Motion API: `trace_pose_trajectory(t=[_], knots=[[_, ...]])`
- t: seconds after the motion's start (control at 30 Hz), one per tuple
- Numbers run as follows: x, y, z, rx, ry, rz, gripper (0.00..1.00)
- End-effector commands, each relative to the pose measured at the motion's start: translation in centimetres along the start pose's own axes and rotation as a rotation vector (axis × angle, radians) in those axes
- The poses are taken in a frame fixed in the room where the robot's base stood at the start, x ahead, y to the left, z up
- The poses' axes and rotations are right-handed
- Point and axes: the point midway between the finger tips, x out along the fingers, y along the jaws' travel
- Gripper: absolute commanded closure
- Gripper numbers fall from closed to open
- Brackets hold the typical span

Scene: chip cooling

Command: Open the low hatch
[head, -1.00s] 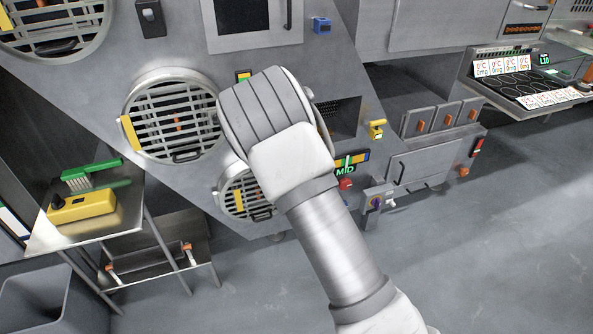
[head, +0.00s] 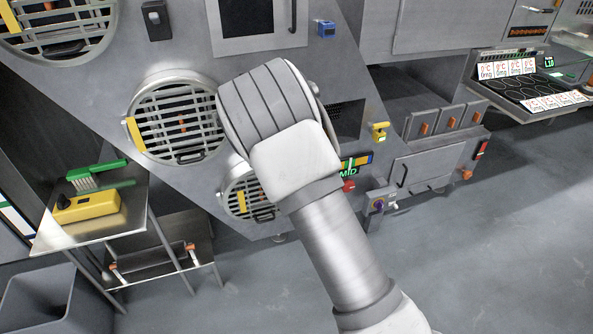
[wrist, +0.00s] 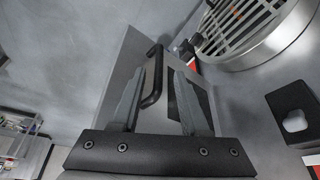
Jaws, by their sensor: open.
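In the head view my gripper is hidden behind my own wrist and forearm. In the wrist view my gripper (wrist: 158,105) is open, its two fingers pointing away from the camera. A black bar handle (wrist: 153,75) on a grey panel (wrist: 118,70) appears between the fingers. I cannot tell whether they touch it.
A larger round grille (head: 196,128) is left of my arm, and another round grille shows in the wrist view (wrist: 250,25). A steel side table (head: 90,232) holds a yellow box (head: 88,207) and a green brush (head: 97,170). Grey floor (head: 480,270) is clear at right.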

Motion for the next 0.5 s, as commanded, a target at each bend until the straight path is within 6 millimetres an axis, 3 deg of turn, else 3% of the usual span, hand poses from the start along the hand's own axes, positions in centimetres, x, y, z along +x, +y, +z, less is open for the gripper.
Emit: trace_pose_trajectory(t=[0.03, 0.2, 0.5], knots=[[-1.7, -0.1, -0.2, -0.001, 0.001, -0.003, 0.55], [-6.0, -0.1, -0.2, 0.0, 0.001, -0.004, 0.55], [-12.2, 0.0, -0.2, 0.001, 0.001, -0.003, 0.55]])
